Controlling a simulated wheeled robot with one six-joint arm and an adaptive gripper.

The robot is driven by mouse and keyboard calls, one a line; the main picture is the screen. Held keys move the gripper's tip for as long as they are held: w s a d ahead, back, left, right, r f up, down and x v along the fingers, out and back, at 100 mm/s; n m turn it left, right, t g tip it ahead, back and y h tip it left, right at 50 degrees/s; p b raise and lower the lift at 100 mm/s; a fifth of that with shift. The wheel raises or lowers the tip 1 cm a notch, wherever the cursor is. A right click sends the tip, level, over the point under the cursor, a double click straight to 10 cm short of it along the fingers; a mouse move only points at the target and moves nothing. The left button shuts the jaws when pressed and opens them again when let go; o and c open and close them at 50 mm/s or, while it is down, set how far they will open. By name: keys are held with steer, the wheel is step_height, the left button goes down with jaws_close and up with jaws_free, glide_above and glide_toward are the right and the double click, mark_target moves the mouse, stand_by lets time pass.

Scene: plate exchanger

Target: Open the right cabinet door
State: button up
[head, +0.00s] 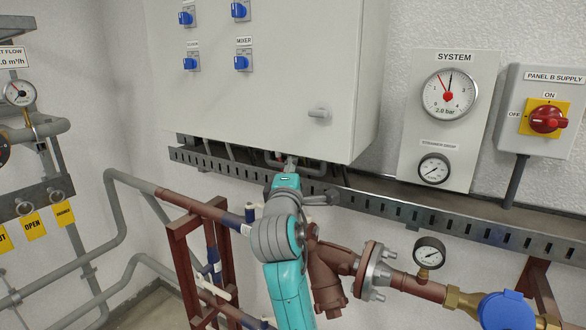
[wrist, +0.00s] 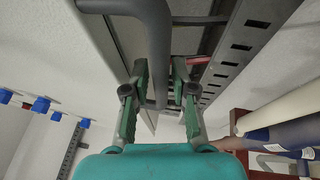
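The white cabinet (head: 270,85) hangs on the wall in the head view, its front looking closed.
A slotted metal cable tray (head: 440,220) runs along the wall below the cabinet. Brown pipework with a flange (head: 378,270) and a gauge (head: 429,252) stands beside my arm. Gauge panel (head: 450,120) and red switch box (head: 547,120) are to the right.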

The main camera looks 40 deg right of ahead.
jaws_close()
steer(key=s+a+m+g+h, duration=0.2)
steer(key=a+m+g+h, duration=0.2)
steer(key=a, duration=1.7)
steer(key=m+g, duration=0.1)
steer(key=g, duration=0.2)
steer(key=shift+a+g+h, duration=0.3)
steer(key=shift+a+g, duration=0.1)
jaws_free()
steer(key=shift+a, duration=0.1)
